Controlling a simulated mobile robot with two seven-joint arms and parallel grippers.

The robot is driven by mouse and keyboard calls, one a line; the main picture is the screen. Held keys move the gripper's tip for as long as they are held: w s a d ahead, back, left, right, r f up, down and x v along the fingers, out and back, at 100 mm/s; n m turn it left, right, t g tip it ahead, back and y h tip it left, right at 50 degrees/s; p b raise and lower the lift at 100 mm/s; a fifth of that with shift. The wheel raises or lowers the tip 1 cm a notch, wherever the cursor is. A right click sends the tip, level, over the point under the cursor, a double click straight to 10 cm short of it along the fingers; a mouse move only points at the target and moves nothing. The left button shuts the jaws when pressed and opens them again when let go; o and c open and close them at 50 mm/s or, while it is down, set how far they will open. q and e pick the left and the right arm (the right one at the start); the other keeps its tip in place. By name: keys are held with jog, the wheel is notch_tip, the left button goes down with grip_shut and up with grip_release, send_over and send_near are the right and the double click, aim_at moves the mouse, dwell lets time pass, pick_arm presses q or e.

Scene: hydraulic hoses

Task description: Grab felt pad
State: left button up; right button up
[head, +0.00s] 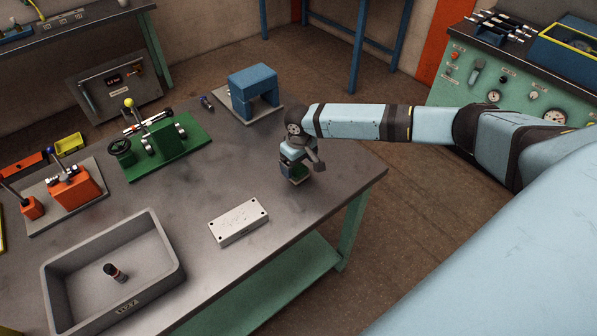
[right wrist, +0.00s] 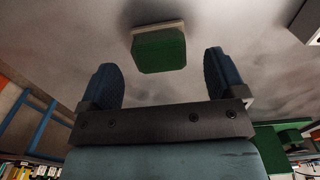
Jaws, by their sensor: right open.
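The felt pad (right wrist: 160,52) is a green square with a pale edge on the grey table top. In the right wrist view it lies just beyond my right gripper (right wrist: 160,68), between the lines of its two blue fingers. The fingers are open and apart, with nothing held between them. In the head view the right gripper (head: 293,172) points down over the right part of the table and hides most of the pad. How far the fingertips are above the table is hard to tell. My left gripper is not in view.
A pale metal block (head: 238,222) lies left of the gripper. A blue block on a plate (head: 253,92) stands behind it. A grey bin (head: 150,262) holds a small dark part. A green fixture (head: 165,146) and orange tools (head: 75,187) stand left. The table's right edge is close.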

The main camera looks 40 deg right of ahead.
aim_at(299, 168)
jog(key=shift+w+f, duration=0.15)
jog(key=shift+f, duration=1.35)
jog(key=c, duration=1)
